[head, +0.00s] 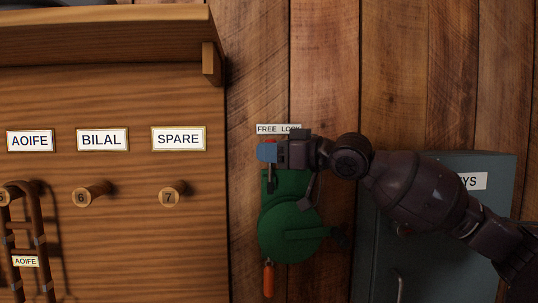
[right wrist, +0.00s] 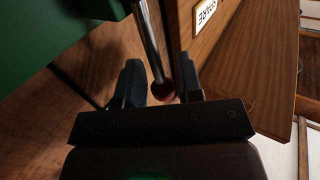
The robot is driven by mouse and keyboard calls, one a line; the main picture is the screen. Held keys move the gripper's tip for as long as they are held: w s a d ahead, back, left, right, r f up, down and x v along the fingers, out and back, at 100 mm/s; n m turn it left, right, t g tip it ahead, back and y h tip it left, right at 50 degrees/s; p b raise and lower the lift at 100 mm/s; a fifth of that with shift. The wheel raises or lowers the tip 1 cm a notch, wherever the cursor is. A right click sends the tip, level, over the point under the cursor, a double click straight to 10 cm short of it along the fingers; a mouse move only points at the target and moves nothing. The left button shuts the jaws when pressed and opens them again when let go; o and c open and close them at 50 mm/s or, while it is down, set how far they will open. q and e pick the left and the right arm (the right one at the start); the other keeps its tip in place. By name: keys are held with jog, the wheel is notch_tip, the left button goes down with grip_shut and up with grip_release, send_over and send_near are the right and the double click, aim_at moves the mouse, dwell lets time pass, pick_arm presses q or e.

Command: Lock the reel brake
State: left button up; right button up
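The green reel (head: 290,232) is mounted on the plank wall, under a label (head: 278,129) whose visible text reads FREE and part of LOCK. The brake lever is a metal rod (right wrist: 151,42) with a dark red knob (right wrist: 162,91). In the head view the lever stands near the FREE end of the label, partly hidden by my right gripper (head: 268,152). In the right wrist view my right gripper (right wrist: 158,82) is open, with the knob between its blue fingers and a visible gap on the left side. My left gripper is not in view.
A grey-green cabinet (head: 448,168) stands right of the reel, behind my right arm. A wooden board (head: 120,220) with numbered pegs and name plates is at left. An orange hose end (head: 268,280) hangs below the reel.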

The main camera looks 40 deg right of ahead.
jog(key=shift+w, duration=0.15)
grip_shut()
dwell(0.4)
